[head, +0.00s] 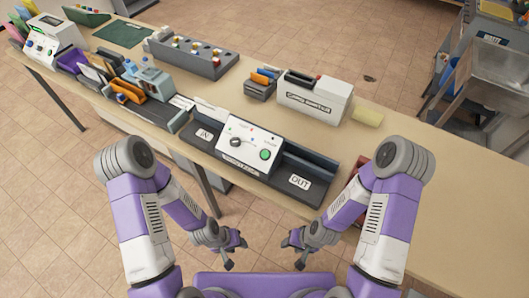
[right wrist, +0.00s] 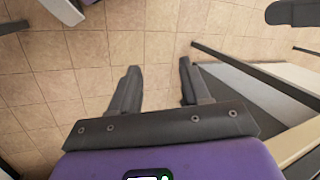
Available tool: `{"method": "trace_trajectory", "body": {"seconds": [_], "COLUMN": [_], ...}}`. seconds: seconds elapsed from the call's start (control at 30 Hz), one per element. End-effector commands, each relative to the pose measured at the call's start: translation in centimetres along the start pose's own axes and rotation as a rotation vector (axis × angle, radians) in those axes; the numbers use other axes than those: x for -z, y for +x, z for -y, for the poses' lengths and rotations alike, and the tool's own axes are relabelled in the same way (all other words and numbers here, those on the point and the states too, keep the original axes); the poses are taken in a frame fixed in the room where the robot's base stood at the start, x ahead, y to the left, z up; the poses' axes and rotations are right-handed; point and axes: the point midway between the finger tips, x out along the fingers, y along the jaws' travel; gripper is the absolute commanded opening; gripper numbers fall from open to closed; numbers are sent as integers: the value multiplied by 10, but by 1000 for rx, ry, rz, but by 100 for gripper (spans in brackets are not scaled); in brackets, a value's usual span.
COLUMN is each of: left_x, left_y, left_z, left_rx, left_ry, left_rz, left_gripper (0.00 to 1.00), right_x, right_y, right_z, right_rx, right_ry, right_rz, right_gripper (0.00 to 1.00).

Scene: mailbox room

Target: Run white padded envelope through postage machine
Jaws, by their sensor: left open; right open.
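The postage machine (head: 243,146) stands at the table's near edge in the head view. It has a white panel with a dark knob and a green button, an IN plate on its left and an OUT plate on its right. I cannot pick out a white padded envelope for certain; pale flat items (head: 183,102) lie just behind the IN side. My left gripper (head: 237,252) is open and empty, low in front of the table. My right gripper (head: 291,250) is open and empty beside it; the right wrist view shows its spread fingers (right wrist: 160,82) above the floor.
A white lettered box (head: 314,104) and a small file holder (head: 262,84) stand behind the machine. Left are upright folders (head: 127,90), a blue dispenser (head: 150,80) and a grey stamp rack (head: 192,57). A yellow pad (head: 367,117) lies right. The table's right part is clear.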

Motion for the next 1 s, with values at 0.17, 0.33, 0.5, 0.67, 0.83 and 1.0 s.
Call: {"method": "trace_trajectory", "body": {"seconds": [0.17, 0.33, 0.5, 0.67, 0.83, 1.0], "left_x": [0, 0, 0, 0, 0, 0], "left_y": [0, 0, 0, 0, 0, 0], "left_z": [0, 0, 0, 0, 0, 0], "left_rx": [0, 0, 0, 0, 0, 0], "left_ry": [0, 0, 0, 0, 0, 0], "left_rz": [-1, 0, 0, 0, 0, 0], "left_gripper": [43, 43, 43, 43, 43, 43], "right_x": [0, 0, 0, 0, 0, 0], "right_y": [0, 0, 0, 0, 0, 0], "right_z": [0, 0, 0, 0, 0, 0], "right_rx": [0, 0, 0, 0, 0, 0], "right_ry": [0, 0, 0, 0, 0, 0], "right_rz": [-1, 0, 0, 0, 0, 0], "right_gripper": [46, 46, 22, 0, 0, 0]}}
